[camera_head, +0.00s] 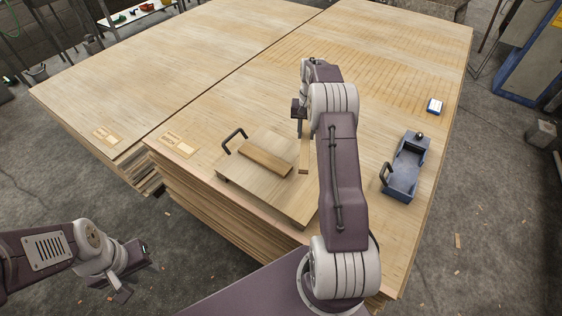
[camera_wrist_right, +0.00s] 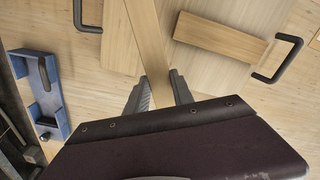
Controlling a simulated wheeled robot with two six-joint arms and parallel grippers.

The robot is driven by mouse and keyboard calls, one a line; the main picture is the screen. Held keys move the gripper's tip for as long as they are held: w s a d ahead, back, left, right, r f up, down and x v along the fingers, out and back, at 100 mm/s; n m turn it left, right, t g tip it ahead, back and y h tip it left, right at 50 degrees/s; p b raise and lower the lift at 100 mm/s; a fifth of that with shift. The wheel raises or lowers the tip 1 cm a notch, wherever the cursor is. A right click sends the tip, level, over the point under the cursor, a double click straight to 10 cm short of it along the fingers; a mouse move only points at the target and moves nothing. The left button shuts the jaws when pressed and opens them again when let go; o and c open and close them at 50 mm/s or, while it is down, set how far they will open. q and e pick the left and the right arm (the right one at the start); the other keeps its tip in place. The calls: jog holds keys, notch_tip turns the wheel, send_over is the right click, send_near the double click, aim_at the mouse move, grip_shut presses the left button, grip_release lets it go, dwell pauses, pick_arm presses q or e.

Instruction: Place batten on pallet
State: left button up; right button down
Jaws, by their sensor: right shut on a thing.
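The pallet (camera_head: 232,172) is a flat pale wooden board with a black handle on its left side. It lies near the front edge of a veneer stack. One brown batten (camera_head: 266,158) lies flat on it and also shows in the wrist view (camera_wrist_right: 219,38). My right gripper (camera_wrist_right: 160,92) is shut on a second batten (camera_wrist_right: 150,45), which extends away between the fingers. In the head view this held batten (camera_head: 304,155) is over the pallet's right part, partly hidden by my arm. I cannot tell whether it touches. My left gripper (camera_head: 130,275) is low at the left, away from the stacks.
A blue carrier (camera_head: 407,170) with a black handle stands right of my right arm. A second veneer stack (camera_head: 130,75) adjoins at the left. The stack's far surface is bare.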

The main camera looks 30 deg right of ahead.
jog(key=d+f+m, duration=0.1)
jog(key=d, duration=0.3)
send_over(301, 181)
notch_tip(301, 181, down, 8)
jog(key=shift+d+r, duration=0.1)
jog(key=shift+r, duration=0.15)
notch_tip(301, 181, down, 3)
jog(key=shift+f+b, duration=0.2)
jog(key=shift+b, duration=0.15)
jog(key=shift+w+f, duration=0.1)
jog(key=shift+f, duration=0.3)
jog(key=c, duration=1.1)
grip_release()
jog(key=shift+f, duration=0.1)
